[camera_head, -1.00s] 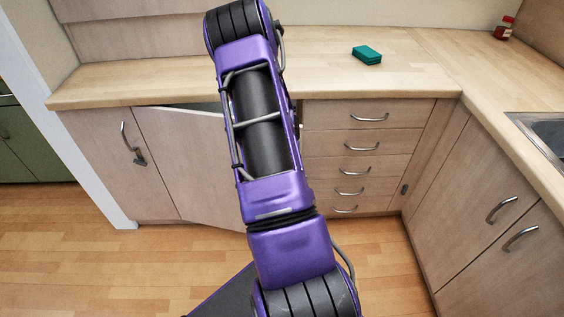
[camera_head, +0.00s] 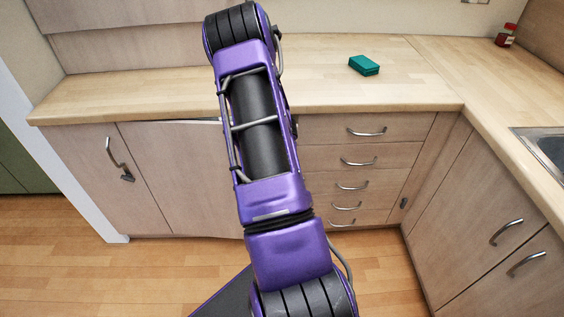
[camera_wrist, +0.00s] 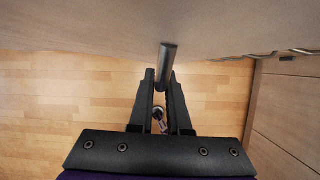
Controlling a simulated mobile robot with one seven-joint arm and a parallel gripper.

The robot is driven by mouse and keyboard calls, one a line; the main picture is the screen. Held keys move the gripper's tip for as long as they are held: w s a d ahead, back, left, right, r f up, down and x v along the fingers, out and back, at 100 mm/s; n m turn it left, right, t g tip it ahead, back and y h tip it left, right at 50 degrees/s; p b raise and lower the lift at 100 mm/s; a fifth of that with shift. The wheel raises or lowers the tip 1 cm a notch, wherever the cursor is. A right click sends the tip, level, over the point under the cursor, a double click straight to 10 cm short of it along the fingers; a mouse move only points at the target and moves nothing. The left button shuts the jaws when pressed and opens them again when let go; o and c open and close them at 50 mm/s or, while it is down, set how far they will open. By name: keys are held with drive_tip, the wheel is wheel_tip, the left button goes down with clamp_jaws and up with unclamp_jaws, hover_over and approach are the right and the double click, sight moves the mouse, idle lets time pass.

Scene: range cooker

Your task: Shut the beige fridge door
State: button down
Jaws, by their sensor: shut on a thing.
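The beige fridge door (camera_head: 175,180) is the wood-look panel left of my arm, under the counter. A thin gap shows along its top edge, so it is slightly ajar. My arm covers its right part. In the wrist view the door (camera_wrist: 100,28) fills the top as a pale panel. My gripper (camera_wrist: 162,78) is shut on the door's grey bar handle (camera_wrist: 167,57), which sticks out from between the fingertips. In the head view my gripper and this handle are hidden behind my arm.
A cabinet door (camera_head: 90,170) with a metal handle stands at left, and a drawer stack (camera_head: 365,160) stands at right. A green sponge (camera_head: 364,65) and a red-lidded jar (camera_head: 506,32) are on the counter (camera_head: 420,85).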

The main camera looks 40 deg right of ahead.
idle(0.4)
drive_tip(key=c, duration=0.9)
unclamp_jaws()
drive_tip(key=p+v, duration=0.3)
drive_tip(key=v, duration=1.4)
drive_tip(key=shift+r+p, duration=0.15)
drive_tip(key=shift+p, duration=0.25)
